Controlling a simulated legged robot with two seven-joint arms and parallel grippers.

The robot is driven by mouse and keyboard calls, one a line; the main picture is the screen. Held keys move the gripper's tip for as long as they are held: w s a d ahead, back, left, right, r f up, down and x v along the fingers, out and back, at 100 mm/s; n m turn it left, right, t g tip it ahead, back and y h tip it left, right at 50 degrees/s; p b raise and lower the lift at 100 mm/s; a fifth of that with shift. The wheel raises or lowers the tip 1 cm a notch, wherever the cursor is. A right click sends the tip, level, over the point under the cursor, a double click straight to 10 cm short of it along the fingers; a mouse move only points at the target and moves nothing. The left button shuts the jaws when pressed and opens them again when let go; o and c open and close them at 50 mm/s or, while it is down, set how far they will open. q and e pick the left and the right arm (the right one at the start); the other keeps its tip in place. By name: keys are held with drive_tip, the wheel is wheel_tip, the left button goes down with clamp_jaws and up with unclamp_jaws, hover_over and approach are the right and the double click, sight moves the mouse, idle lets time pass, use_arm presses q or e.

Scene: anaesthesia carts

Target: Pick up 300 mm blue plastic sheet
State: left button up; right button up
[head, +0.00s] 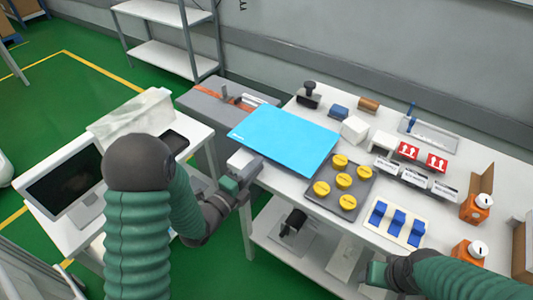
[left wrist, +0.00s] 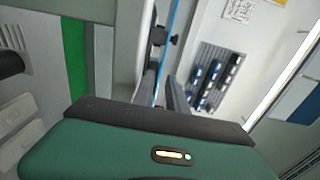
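The blue plastic sheet (head: 284,139) is a flat, bright cyan rectangle at the left end of the white table in the head view. Its left part reaches past the table edge. My left gripper (head: 240,163) is at the sheet's near left edge. In the left wrist view the sheet (left wrist: 168,42) shows edge-on as a thin blue line running between the fingers (left wrist: 162,92), which look closed on it. Whether the sheet is lifted clear of the table is hard to tell. My right gripper (head: 368,276) is low at the table's front, its fingers not clearly visible.
A dark tray (head: 325,205) with yellow round parts lies right of the sheet. A white desk (head: 50,222) with a monitor (head: 63,183) is on the left.

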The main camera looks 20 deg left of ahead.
sight(263, 153)
use_arm(q)
drive_tip(key=b+x, duration=0.1)
drive_tip(key=x, duration=0.3)
drive_tip(key=shift+a+f, duration=0.15)
drive_tip(key=shift+w, duration=0.35)
clamp_jaws()
wheel_tip(263, 153, up, 2)
drive_tip(key=shift+r+p, duration=0.2)
drive_tip(key=shift+p, duration=0.55)
drive_tip(key=shift+s+f, duration=0.1)
drive_tip(key=shift+s, duration=0.05)
